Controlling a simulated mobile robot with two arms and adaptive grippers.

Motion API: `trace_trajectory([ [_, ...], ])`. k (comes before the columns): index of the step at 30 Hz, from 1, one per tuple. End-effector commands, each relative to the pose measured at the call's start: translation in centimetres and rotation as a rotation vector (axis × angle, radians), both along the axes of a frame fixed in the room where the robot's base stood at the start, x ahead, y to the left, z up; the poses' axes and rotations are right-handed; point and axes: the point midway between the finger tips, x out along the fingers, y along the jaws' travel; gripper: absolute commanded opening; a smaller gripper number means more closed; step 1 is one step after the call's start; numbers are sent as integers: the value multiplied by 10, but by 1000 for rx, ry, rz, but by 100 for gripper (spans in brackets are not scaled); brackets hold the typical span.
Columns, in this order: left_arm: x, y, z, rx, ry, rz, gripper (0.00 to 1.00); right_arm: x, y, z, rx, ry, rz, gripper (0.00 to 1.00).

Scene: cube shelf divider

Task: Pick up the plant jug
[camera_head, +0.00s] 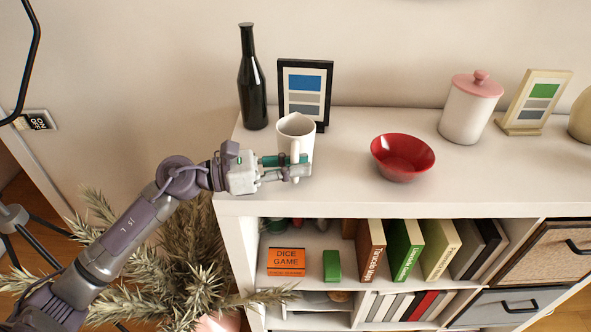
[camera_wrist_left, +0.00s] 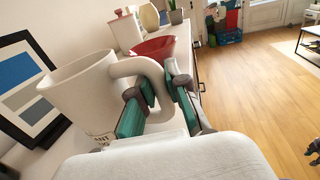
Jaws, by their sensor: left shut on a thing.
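The plant jug (camera_head: 296,133) is a white jug with a handle and a spout-like rim, upright at the left part of the white shelf top. In the left wrist view the jug (camera_wrist_left: 88,92) fills the left side, with part of its dark lettering showing. My left gripper (camera_head: 300,168) reaches in from the left at the jug's front. In the left wrist view the green-padded fingers of the left gripper (camera_wrist_left: 160,92) are shut on the jug's curved handle (camera_wrist_left: 150,68). I cannot tell whether the jug's base touches the shelf top. My right gripper is not in view.
A dark bottle (camera_head: 252,82) and a black picture frame (camera_head: 283,92) stand behind the jug. A red bowl (camera_head: 402,158) sits to its right, then a pink-lidded canister (camera_head: 468,108). The shelf top (camera_head: 350,185) is bare between jug and bowl. A plant (camera_head: 185,260) is below my arm.

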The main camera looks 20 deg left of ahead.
Motion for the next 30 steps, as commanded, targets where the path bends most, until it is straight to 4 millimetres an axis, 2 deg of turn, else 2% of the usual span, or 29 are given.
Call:
trace_trajectory([
  [4,-1,0,26,4,-14,-1,0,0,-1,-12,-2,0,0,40],
  [15,-11,-83,79,-2,-13,-5,0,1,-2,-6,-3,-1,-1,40],
  [22,-14,-110,93,-4,-8,-3,0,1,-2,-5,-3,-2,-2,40],
  [30,-15,-117,96,-3,-4,-1,0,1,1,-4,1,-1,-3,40],
])
